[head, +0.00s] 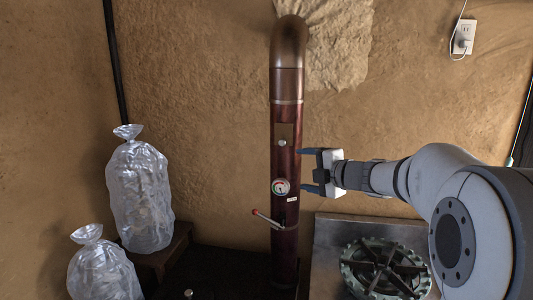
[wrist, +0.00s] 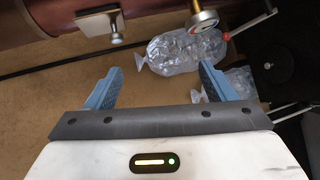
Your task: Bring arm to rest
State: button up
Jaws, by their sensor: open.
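My gripper (head: 304,171) is open in the head view, with its blue fingers pointing left. Its fingers overlap the right side of the dark red pipe (head: 286,115), between a small silver knob and a round gauge; whether they touch it I cannot tell. In the wrist view my gripper (wrist: 162,88) shows two blue fingers spread apart with nothing held between them. The rest of my arm (head: 440,180) reaches in from the right.
The pipe bears a silver knob (head: 283,142), a gauge (head: 281,187) and a red-tipped lever (head: 266,217). Two clear plastic bags (head: 139,195) (head: 104,272) stand at left. A round burner grate (head: 386,268) lies below my arm. An outlet (head: 464,36) is on the clay wall.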

jog(key=s+d+f+m+h, duration=0.2)
jog(key=s+d+m+h, duration=0.8)
jog(key=m, duration=0.6)
jog(key=s+a+f+m+g, duration=0.2)
jog(key=s+f+m+g, duration=0.1)
jog(key=s, duration=0.5)
jog(key=s+a+f+m+g, duration=0.2)
jog(key=s+f+m, duration=0.1)
jog(key=s+f, duration=0.3)
jog(key=s+a+f+m+g, duration=0.2)
jog(key=s+f, duration=0.3)
jog(key=s, duration=0.5)
jog(key=shift+a+m+g+y, duration=0.3)
jog(key=shift+m+g, duration=0.3)
jog(key=shift+g, duration=0.2)
